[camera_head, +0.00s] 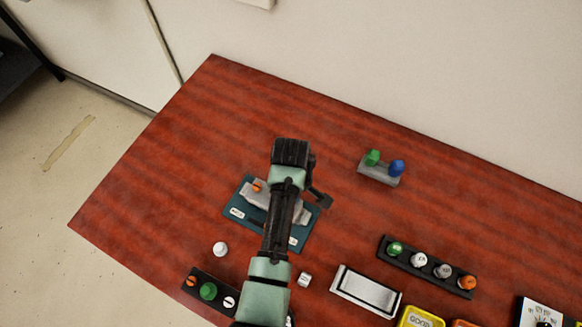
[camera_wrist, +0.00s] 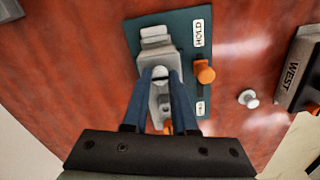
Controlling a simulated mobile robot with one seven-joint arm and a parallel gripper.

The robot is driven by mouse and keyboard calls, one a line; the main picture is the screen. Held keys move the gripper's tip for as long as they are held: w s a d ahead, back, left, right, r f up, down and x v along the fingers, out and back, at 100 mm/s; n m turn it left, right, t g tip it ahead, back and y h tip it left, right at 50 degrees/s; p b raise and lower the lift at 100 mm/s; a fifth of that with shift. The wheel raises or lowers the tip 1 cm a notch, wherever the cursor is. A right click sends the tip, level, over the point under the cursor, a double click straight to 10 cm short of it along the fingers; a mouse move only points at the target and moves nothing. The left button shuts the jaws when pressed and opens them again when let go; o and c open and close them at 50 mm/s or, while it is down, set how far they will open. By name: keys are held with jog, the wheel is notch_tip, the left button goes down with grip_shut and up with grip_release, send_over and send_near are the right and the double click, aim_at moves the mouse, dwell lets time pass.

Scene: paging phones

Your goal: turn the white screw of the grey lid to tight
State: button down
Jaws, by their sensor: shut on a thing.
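The grey lid (camera_head: 256,199) lies on a teal board (camera_head: 240,203); both also show in the wrist view, the lid (camera_wrist: 153,48) and the board (camera_wrist: 180,25). The white screw (camera_wrist: 160,73) stands in the lid between my fingertips. My gripper (camera_wrist: 160,79) is shut on this screw, one finger on each side. An orange screw (camera_wrist: 167,127) sits on the same lid, nearer my palm and partly hidden. In the head view my arm covers the white screw and the fingertips. I cannot tell how far the screw is turned.
An orange knob (camera_wrist: 204,72) stands by the board's labels. A loose white knob (camera_head: 220,249) lies on the table near a black strip with coloured knobs (camera_head: 208,291). A grey block with green and blue knobs (camera_head: 380,173) stands behind; the table's far left is clear.

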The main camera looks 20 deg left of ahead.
jog(key=shift+m, duration=0.4)
jog(key=m+p, duration=0.2)
jog(key=m, duration=0.1)
jog(key=shift+r+m, duration=0.15)
jog(key=shift+m, duration=0.25)
jog(key=m+p, duration=0.1)
jog(key=m, duration=0.3)
jog(key=shift+m, duration=0.3)
jog(key=m+p, duration=0.1)
jog(key=m, duration=0.3)
jog(key=shift+w, duration=0.1)
jog(key=m, duration=0.4)
jog(key=shift+p, duration=0.3)
jog(key=shift+m, duration=0.5)
jog(key=c, duration=0.7)
grip_release()
